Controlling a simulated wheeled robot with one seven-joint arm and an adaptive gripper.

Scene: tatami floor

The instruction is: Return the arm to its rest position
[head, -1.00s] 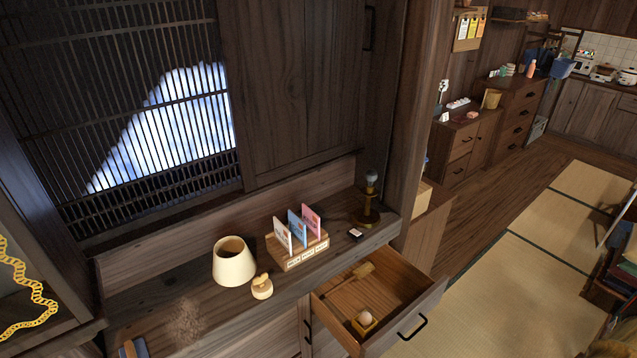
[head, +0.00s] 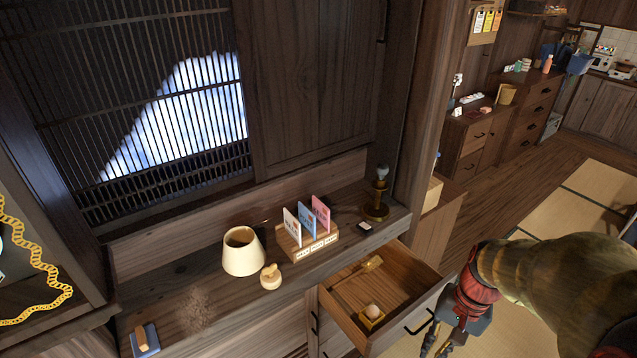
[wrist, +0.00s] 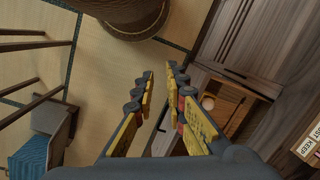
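My arm shows at the right of the head view, with my gripper (head: 438,340) low at the bottom edge, beside the front of the open drawer (head: 335,312). In the wrist view my gripper (wrist: 160,75) has its two fingers apart with nothing between them. The drawer (wrist: 228,85) shows there to the right of the fingers, and a small pale ball (wrist: 208,101) lies inside it. In the head view the ball (head: 372,311) sits in a small yellow holder. The gripper appears apart from the drawer.
A cream lampshade (head: 243,251), a small wooden object (head: 270,276), a card holder (head: 308,243) and a lamp base (head: 377,207) stand on the cabinet top. A round woven object (wrist: 130,15) stands on the tatami at the top of the wrist view. Tatami floor (head: 590,205) is open at the right.

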